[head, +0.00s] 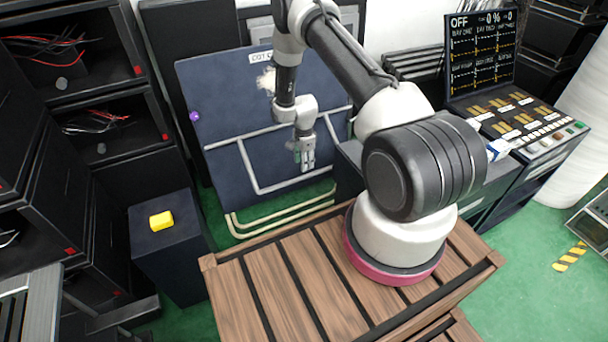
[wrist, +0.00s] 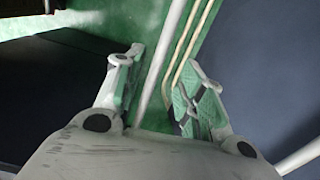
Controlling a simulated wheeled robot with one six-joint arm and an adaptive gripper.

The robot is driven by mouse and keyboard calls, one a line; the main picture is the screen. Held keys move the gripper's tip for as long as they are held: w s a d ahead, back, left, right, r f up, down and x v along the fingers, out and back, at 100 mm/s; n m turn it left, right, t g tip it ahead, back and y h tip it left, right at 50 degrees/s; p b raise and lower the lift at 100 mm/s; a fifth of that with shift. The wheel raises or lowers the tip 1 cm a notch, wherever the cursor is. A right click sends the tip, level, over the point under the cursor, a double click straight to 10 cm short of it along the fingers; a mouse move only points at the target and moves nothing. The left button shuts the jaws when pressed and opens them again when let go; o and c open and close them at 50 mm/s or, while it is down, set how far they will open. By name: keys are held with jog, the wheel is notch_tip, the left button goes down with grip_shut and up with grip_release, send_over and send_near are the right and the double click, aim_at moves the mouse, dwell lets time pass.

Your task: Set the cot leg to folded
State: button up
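The cot leg (head: 248,165) is a grey tubular frame against a dark blue panel (head: 215,90) that carries a partly hidden label starting "COT". Its lower bar runs near the panel's bottom edge. My gripper (head: 306,162) is in front of the panel, above the lower bar, pointing down. In the wrist view my gripper (wrist: 164,62) is open, fingers apart. A grey bar (wrist: 168,50) runs between the fingers in that picture; I cannot tell whether it touches either one. My arm hides part of the panel and frame.
Beige rails (head: 285,217) lie low below the panel. A wooden slatted platform (head: 240,290) is in front. A dark box with a yellow block (head: 161,220) stands left, near black shelves (head: 110,125). A control console (head: 515,120) stands right. Green floor is open at right.

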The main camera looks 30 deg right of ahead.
aim_at(304, 176)
jog(key=shift+f, duration=0.2)
notch_tip(304, 176, down, 7)
jog(key=shift+f, duration=0.2)
grip_shut()
